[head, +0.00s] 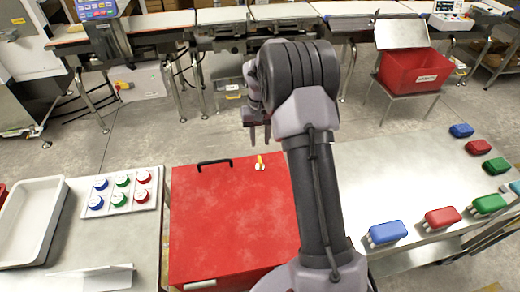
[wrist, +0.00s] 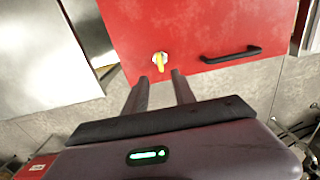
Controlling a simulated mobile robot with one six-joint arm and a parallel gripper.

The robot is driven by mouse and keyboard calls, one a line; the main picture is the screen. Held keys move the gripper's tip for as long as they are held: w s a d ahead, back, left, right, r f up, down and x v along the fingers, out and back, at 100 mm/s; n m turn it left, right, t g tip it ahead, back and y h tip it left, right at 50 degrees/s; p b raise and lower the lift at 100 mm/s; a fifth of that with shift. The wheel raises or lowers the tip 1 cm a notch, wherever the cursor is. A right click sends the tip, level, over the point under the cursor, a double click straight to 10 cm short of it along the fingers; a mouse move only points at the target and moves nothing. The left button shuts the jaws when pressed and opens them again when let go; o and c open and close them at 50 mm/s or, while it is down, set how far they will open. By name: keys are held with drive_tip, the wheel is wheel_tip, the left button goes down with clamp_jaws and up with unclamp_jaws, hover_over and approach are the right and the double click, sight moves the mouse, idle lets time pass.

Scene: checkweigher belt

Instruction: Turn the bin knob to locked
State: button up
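The bin knob (head: 260,163) is a small yellow knob on a pale base on the top of the red bin (head: 225,220), near its far edge. In the wrist view the knob (wrist: 159,62) stands near the red lid's lower edge. My gripper (head: 257,133) hangs beyond the bin's far edge in the head view. In the wrist view my gripper's two fingers (wrist: 163,82) are apart and empty, with the knob just ahead of the gap and not between the tips. I cannot tell which setting the knob points to.
A black handle (wrist: 231,54) is on the lid beside the knob. A steel table (head: 400,180) with several coloured blocks stands right of the bin. A panel of coloured round caps (head: 121,191) and a white tray (head: 30,215) are left. Conveyors cross the back.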

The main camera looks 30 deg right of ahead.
wheel_tip(320, 180, up, 7)
drive_tip(key=p, duration=0.1)
idle(0.3)
drive_tip(key=s+a+r+t+b, duration=0.3)
drive_tip(key=s+a+r+b, duration=0.2)
drive_tip(key=s+a+r, duration=0.8)
drive_tip(key=s+a+f+t+y+b, duration=0.1)
drive_tip(key=s+a, duration=0.3)
drive_tip(key=s, duration=0.4)
drive_tip(key=s+a+f+t+y+b, duration=0.1)
drive_tip(key=s+a+f, duration=0.2)
drive_tip(key=s, duration=0.5)
drive_tip(key=shift+s+a+m+t, duration=0.2)
drive_tip(key=shift+a+m+t, duration=0.2)
drive_tip(key=shift+a, duration=0.05)
